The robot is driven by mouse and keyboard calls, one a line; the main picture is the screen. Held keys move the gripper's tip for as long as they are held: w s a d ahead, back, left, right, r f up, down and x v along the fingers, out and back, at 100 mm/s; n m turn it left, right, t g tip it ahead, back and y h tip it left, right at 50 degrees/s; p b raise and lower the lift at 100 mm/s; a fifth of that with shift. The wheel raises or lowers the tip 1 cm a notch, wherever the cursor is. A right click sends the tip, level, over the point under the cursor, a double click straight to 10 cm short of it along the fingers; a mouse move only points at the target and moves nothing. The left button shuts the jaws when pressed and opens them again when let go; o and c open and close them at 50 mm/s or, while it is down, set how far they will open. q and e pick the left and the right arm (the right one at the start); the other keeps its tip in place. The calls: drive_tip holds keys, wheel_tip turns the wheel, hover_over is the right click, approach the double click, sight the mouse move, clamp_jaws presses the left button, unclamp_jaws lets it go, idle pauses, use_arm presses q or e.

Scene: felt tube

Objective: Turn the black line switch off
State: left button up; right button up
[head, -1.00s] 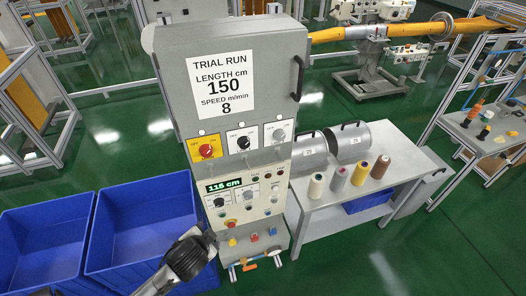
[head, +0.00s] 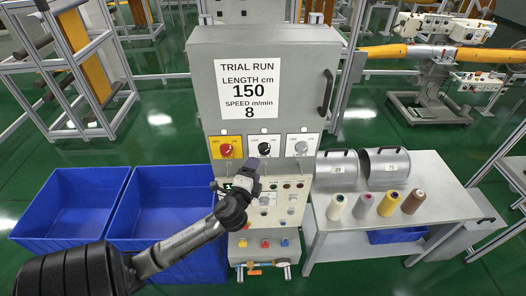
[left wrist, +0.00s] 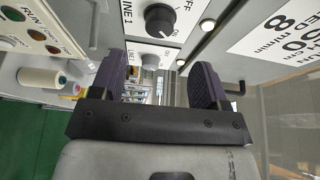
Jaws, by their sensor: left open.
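The black line switch (head: 264,148) is a round black knob on a white plate at the bottom of the grey cabinet, between the red switch and the grey switch. In the left wrist view the black line switch (left wrist: 160,19) is large at the top centre, beyond the fingers. My right gripper is not in view.
The red switch (head: 226,150) on a yellow plate is left, and the grey switch (head: 301,147) is right. A panel of buttons (head: 292,200) lies below, partly hidden by my arm. Blue bins (head: 70,195) stand at left; a table (head: 350,225) with yarn cones stands at right.

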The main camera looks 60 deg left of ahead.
sight(263, 152)
use_arm(q)
drive_tip(key=p+x, duration=0.1)
drive_tip(key=x, duration=0.6)
drive_tip(key=shift+w+a, duration=0.2)
drive_tip(key=shift+w, duration=0.1)
drive_tip(key=shift+w+a, duration=0.35)
drive_tip(key=shift+w, duration=0.05)
